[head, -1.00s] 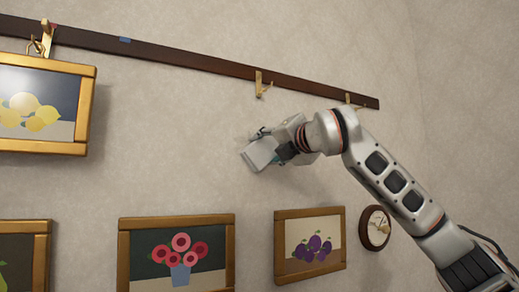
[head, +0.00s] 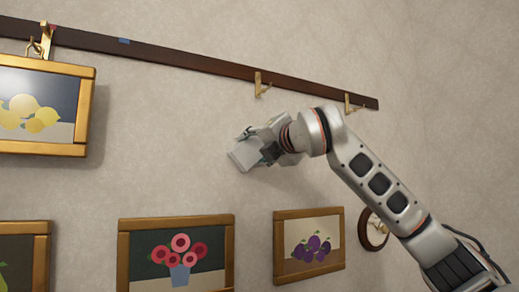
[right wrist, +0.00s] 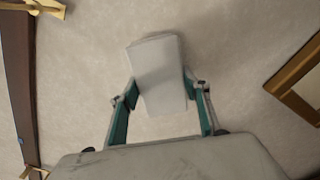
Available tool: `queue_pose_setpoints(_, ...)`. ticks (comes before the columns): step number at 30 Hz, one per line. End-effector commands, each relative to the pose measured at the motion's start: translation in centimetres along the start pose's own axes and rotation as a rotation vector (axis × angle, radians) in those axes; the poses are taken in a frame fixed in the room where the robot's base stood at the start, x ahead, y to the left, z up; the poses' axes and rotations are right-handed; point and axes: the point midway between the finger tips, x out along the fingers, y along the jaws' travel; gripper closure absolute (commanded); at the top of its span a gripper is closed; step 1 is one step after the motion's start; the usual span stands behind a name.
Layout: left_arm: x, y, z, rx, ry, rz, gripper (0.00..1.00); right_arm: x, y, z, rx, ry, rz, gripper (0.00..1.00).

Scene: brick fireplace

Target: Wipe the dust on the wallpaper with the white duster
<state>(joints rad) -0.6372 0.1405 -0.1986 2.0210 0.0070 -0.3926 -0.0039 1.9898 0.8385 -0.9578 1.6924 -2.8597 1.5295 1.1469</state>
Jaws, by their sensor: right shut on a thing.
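The white duster (head: 243,156) is a pale block held at the wallpaper (head: 185,125), between the dark rail and the lower pictures. My right gripper (head: 256,146) is shut on it. In the right wrist view the duster (right wrist: 158,70) sits between the two teal-lined fingers of the right gripper (right wrist: 162,100). Its face is turned to the wall; I cannot tell whether it touches. No clear dust mark shows on the bare wallpaper around it, and the patch behind the duster is hidden. My left gripper is not in view.
A dark rail (head: 190,62) with brass hooks (head: 261,85) runs above the gripper. A lemon picture (head: 88,110) hangs at left. A flower picture (head: 124,255), a plum picture (head: 308,212) and a round frame (head: 374,240) hang below. Bare wall lies left of the duster.

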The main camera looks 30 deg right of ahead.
Motion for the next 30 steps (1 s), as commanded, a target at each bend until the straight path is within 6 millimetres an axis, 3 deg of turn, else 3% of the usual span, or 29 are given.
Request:
queue_pose_setpoints(16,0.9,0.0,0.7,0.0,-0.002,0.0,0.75,0.2,2.4,-2.9,0.0,0.001,-0.001,0.71)
queue_pose_setpoints(30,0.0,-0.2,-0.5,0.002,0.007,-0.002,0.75,-0.2,4.1,-1.4,0.0,-0.001,0.002,0.71)
